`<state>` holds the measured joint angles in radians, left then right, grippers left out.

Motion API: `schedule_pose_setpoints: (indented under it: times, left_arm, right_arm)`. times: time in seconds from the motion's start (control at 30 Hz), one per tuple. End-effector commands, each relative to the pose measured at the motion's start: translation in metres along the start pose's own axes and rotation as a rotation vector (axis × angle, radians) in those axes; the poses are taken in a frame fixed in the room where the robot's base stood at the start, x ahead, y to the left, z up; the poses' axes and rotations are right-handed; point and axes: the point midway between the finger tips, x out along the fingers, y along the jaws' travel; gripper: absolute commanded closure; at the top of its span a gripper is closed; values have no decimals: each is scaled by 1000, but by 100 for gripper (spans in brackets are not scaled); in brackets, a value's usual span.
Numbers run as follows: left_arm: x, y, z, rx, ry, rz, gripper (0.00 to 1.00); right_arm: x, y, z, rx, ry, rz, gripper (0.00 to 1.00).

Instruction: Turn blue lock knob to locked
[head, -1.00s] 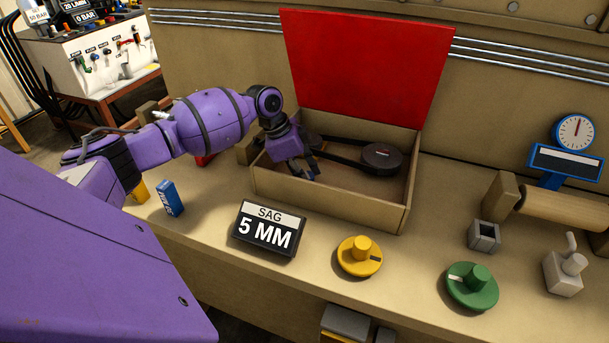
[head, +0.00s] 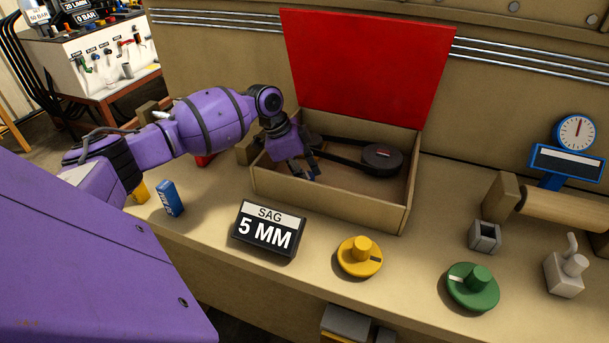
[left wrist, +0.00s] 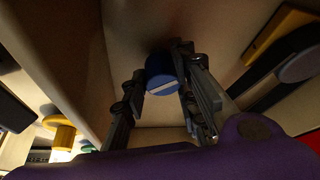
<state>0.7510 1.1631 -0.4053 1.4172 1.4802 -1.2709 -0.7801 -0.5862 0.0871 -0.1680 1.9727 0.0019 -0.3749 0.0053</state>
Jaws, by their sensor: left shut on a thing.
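The blue lock knob (left wrist: 162,76) shows in the left wrist view as a round blue piece with a white line across it, between my left fingers. My left gripper (head: 308,170) reaches down inside an open tan box (head: 325,212) with a raised red lid (head: 365,60). In the left wrist view my left gripper (left wrist: 160,82) has one finger on each side of the knob and is shut on it. In the head view my fingers mostly hide the knob. I cannot read locked or unlocked marks. My right gripper is not in view.
In front stand a "SAG 5 MM" display (head: 268,229), a yellow knob (head: 360,257) and a green knob (head: 472,287). A blue block (head: 168,198) stands left. Open bench lies between these.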

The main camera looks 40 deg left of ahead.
Motion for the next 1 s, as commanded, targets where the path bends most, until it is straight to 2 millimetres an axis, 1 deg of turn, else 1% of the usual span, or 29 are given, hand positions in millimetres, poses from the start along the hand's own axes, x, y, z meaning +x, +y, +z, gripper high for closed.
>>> schedule_pose_setpoints:
  times: [0.03,0.07,0.1,0.2,0.67,0.77,0.83,1.0]
  left_arm:
    - [7,8,0,0,-1,22,99]
    - [8,8,0,0,-1,22,99]
    - [8,8,0,0,-1,22,72]
    - [7,8,0,0,-1,21,59]
    - [0,2,0,-1,1,7,58]
    - [-9,2,0,-1,0,6,58]
    - [-20,1,0,0,1,5,58]
    - [-57,1,0,1,-1,4,58]
  right_arm:
    - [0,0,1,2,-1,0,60]
    - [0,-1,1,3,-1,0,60]
    - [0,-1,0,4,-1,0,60]
    - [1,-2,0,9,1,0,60]
    - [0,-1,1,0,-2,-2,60]
    - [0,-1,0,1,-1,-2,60]
    - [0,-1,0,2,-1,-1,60]
    - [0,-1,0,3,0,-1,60]
